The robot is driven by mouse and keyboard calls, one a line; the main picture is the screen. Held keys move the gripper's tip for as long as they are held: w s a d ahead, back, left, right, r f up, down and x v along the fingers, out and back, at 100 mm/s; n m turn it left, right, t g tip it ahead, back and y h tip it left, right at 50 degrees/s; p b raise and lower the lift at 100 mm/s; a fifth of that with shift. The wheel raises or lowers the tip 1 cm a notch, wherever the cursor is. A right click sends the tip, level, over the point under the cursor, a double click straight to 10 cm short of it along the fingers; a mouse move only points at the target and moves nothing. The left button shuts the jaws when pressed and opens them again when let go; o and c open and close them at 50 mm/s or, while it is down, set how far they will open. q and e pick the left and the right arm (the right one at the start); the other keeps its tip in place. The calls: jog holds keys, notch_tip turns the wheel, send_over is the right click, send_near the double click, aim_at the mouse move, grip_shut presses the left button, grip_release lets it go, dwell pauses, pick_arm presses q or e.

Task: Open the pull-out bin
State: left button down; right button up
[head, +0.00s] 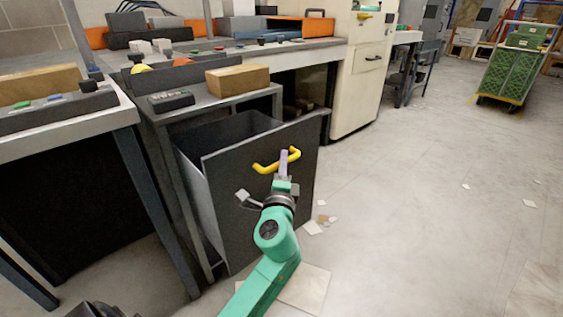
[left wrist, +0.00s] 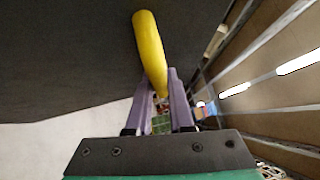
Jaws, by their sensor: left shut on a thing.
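The pull-out bin (head: 255,185) has a dark grey front panel and stands partly pulled out from under a small grey table. Its top is open, and its side wall shows behind the front. A yellow handle (head: 266,168) is fixed on the front panel. My left gripper (head: 287,156) is at the right part of this handle, shut on it. In the left wrist view the yellow handle (left wrist: 150,50) runs down between the purple fingers (left wrist: 161,100). The bin's inside is mostly hidden by its front. My right gripper is not in view.
A cardboard-coloured box (head: 238,80) and a small dark device (head: 171,101) sit on the table above the bin. A desk (head: 60,120) stands close on the left. A cream cabinet (head: 358,75) stands behind right. The floor (head: 430,200) to the right is open, with scattered paper scraps.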

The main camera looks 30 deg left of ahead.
pick_arm(q)
jog(key=c, duration=0.8)
grip_release()
jog(key=shift+f, duration=0.1)
jog(key=shift+c, duration=0.2)
jog(key=shift+o, duration=0.2)
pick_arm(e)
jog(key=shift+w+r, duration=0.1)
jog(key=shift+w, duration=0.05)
pick_arm(q)
jog(key=b+v, duration=0.1)
jog(key=v, duration=1.3)
jog(key=shift+s+b, duration=0.3)
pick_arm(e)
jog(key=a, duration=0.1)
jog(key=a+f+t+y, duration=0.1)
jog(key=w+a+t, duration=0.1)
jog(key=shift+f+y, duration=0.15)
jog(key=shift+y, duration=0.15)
pick_arm(q)
jog(key=shift+d, duration=0.1)
